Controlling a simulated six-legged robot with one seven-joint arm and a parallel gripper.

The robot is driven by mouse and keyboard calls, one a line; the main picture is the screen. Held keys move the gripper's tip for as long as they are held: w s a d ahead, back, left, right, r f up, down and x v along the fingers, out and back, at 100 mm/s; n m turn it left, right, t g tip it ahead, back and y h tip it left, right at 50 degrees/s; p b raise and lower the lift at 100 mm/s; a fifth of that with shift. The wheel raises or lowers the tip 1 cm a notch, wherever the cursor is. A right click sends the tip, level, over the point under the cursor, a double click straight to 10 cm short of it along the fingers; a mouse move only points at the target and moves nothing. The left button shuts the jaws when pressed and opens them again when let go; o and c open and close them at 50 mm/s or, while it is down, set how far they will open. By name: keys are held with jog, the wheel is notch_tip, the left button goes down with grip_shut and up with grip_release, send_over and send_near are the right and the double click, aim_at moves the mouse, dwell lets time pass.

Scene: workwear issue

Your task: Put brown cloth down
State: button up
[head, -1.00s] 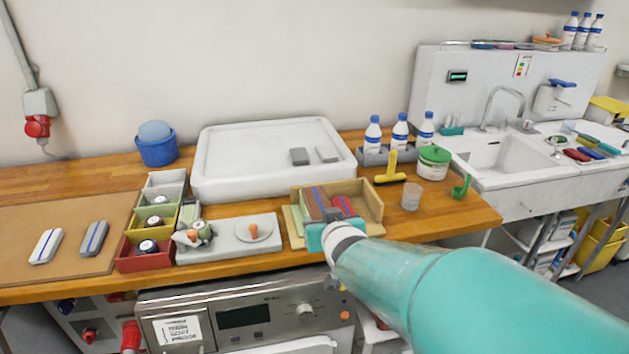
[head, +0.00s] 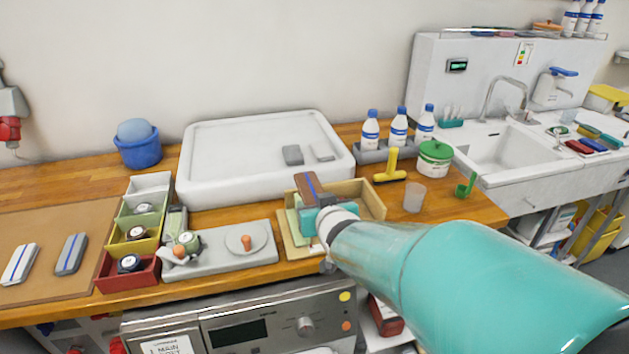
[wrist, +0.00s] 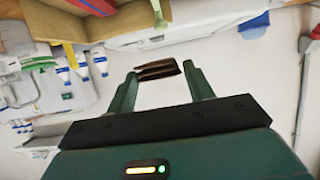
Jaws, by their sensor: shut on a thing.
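The brown cloth (head: 308,186) is a small folded piece with a blue stripe. It stands tilted above the wooden box (head: 368,194) on the counter. My gripper (head: 316,204) is shut on it, reaching in from the right. In the wrist view the brown cloth (wrist: 157,70) shows as a dark brown folded strip between the fingers of my gripper (wrist: 158,78). The fingertips are partly hidden by my arm in the head view. A green cloth (head: 294,222) shows at the left of the box.
A big white tray (head: 215,150) stands behind the box. Coloured bins (head: 125,262), a yellow-handled tool (head: 392,168) and a clear cup (head: 414,198) stand nearby.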

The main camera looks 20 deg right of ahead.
jog(key=w+d+f, duration=0.2)
jog(key=d, duration=0.1)
jog(key=w+d+f, duration=0.2)
jog(key=d+f, duration=0.1)
jog(key=d, duration=0.1)
jog(key=w+d+f, duration=0.1)
jog(key=d+f, duration=0.2)
jog(key=shift+w+d+f, duration=0.2)
jog(key=shift+w, duration=0.2)
jog(key=shift+w+d+f, duration=0.15)
jog(key=shift+d+f, duration=0.05)
jog(key=shift+f, duration=0.2)
jog(key=shift+w+d+f, duration=0.1)
jog(key=shift+d+f, duration=0.05)
jog(key=shift+f, duration=1.55)
jog(key=shift+f, duration=0.1)
jog(key=o, duration=1)
jog(key=shift+c, duration=0.2)
jog(key=shift+r, duration=0.2)
